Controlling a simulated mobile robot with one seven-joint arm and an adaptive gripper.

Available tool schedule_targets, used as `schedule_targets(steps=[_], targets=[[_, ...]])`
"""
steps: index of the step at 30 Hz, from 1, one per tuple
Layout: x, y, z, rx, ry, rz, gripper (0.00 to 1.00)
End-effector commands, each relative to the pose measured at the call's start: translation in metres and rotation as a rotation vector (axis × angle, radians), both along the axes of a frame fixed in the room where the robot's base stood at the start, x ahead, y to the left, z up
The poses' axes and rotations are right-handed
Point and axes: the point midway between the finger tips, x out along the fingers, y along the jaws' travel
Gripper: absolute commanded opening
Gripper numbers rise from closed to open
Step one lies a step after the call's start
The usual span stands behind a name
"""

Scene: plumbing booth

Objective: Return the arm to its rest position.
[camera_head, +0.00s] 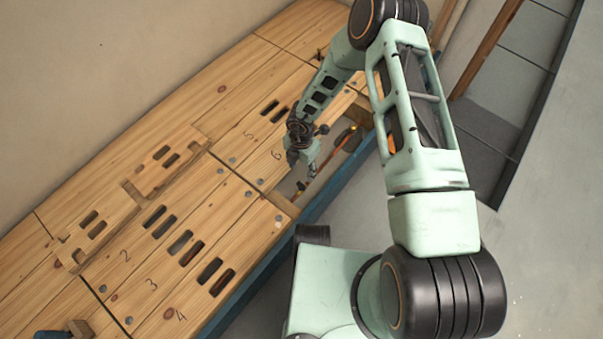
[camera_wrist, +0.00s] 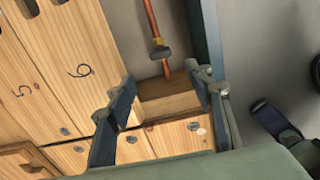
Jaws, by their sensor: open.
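My gripper (camera_head: 303,172) hangs from my raised arm above the front edge of the wooden bench (camera_head: 150,270), near an open recess (camera_head: 285,187) beside the panel marked 6. In the wrist view my gripper (camera_wrist: 165,98) has its two fingers spread wide, with nothing between them. A wooden ledge (camera_wrist: 170,106) shows below and between the fingers. My arm bends high over the bench and comes back to my base at the lower right.
A copper-coloured rod with a grey fitting (camera_wrist: 160,50) lies in the recess beyond the fingers. The bench has numbered panels, slots and a blue front edge (camera_head: 250,290). A blue object (camera_head: 52,334) is at the lower left. Grey floor (camera_head: 545,250) is clear at right.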

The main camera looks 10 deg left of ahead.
Motion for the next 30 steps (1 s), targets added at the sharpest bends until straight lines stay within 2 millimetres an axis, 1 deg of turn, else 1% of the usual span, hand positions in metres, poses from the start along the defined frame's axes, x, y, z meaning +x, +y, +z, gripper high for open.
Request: schedule_targets(steps=[4,20,23,26,29,30], targets=[[0.000,0.000,0.007,-0.001,0.000,0.000,0.48],[0.000,0.000,0.007,-0.001,0.001,0.001,0.48],[0.005,-0.002,0.010,0.000,-0.012,0.019,0.48],[0.029,-0.012,0.020,-0.004,-0.066,0.111,0.48],[0.073,-0.032,0.044,-0.020,-0.164,0.307,0.48],[0.094,-0.043,0.058,-0.034,-0.212,0.413,0.48]])
